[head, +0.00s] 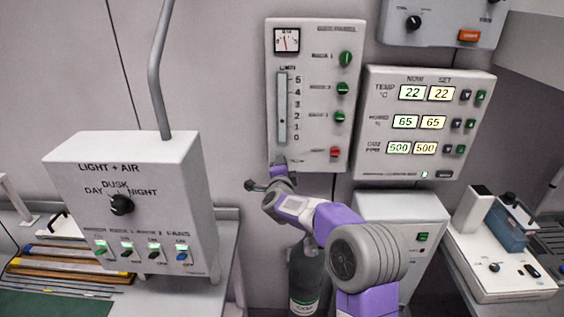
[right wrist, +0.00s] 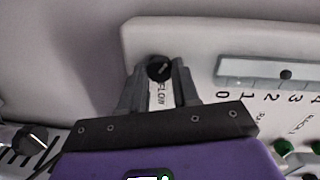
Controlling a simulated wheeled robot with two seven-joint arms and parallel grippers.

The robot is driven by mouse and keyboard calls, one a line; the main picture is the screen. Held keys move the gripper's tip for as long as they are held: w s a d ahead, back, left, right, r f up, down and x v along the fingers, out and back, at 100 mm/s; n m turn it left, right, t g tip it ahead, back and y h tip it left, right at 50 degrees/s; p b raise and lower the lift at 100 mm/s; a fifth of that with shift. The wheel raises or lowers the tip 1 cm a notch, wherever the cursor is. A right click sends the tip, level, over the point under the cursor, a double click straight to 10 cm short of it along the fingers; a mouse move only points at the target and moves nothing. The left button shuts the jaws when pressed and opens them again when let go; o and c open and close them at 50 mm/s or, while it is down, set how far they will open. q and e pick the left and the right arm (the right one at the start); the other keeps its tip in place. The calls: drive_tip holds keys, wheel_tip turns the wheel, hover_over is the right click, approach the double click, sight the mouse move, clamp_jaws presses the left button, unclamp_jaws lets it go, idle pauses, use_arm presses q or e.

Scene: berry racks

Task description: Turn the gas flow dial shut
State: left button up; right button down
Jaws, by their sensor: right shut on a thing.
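The black flow dial (right wrist: 158,67) sits near the panel's edge, beside the word FLOW, below the zero end of the tube. My right gripper (right wrist: 158,75) is shut on the dial, one finger on each side. In the head view my right gripper (head: 279,167) is at the panel's lower left corner and hides the dial. A small dark float (right wrist: 286,74) shows partway along the tube. My left gripper is out of view.
A light and air box (head: 130,240) stands at left. A climate panel (head: 430,165) with lit numbers is close on the right of the gas panel. A dark gas cylinder (head: 304,275) stands below my right arm. A bench instrument (head: 500,255) is at far right.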

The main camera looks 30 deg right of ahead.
drive_tip(key=shift+a+f+n+h+p, duration=0.1)
drive_tip(key=shift+n+h+p, duration=0.35)
drive_tip(key=shift+n+p, duration=2.35)
drive_tip(key=shift+f+n+h+p, duration=0.1)
drive_tip(key=shift+n+h+p, duration=0.55)
drive_tip(key=shift+n, duration=3.95)
drive_tip(key=c, duration=0.8)
unclamp_jaws()
drive_tip(key=shift+v, duration=3.8)
